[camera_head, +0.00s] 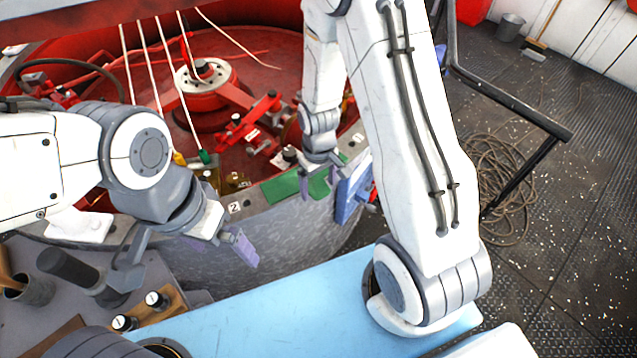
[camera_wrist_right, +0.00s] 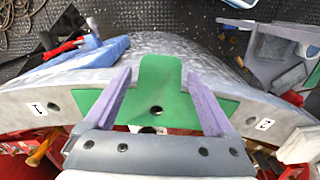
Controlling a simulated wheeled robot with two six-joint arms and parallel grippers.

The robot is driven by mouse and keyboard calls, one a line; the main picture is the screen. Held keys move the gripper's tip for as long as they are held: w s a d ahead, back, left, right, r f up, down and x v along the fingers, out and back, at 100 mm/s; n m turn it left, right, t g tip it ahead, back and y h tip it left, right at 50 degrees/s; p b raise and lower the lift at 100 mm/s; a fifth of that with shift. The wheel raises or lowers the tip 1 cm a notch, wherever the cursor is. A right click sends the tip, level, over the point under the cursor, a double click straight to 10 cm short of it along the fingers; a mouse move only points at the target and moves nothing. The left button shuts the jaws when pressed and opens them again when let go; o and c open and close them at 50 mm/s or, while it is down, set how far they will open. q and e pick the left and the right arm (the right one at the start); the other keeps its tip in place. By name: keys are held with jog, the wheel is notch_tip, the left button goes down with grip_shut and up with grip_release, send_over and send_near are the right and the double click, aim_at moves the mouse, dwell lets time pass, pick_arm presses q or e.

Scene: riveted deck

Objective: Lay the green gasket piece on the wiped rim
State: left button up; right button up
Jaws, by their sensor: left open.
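The green gasket piece (camera_head: 281,189) lies along the rim (camera_head: 250,206) of the large round housing, near the "2" mark. In the right wrist view the gasket (camera_wrist_right: 160,104) spans the rim (camera_wrist_right: 55,100) between the "1" and "2" marks, its tab pointing towards the outer side. My right gripper (camera_head: 319,184) is over the gasket. Its purple fingers (camera_wrist_right: 160,80) stand on either side of the tab, with small gaps, so it looks open. Whether the fingers touch the gasket is unclear. My left gripper (camera_head: 240,248) is open and empty, outside the housing wall.
A blue object (camera_head: 353,190) is beside the rim, right of my right gripper. Red machinery and a round hub (camera_head: 205,75) fill the housing. A light blue surface (camera_head: 290,305) lies in front. Coiled rope (camera_head: 500,185) lies on the deck at right.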

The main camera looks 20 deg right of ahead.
aim_at(319, 189)
jog(key=shift+r, duration=0.65)
notch_tip(319, 189, up, 11)
jog(key=shift+f, duration=0.1)
notch_tip(319, 189, down, 12)
jog(key=shift+s+r, duration=0.1)
jog(key=shift+r, duration=1.35)
jog(key=shift+f, duration=0.15)
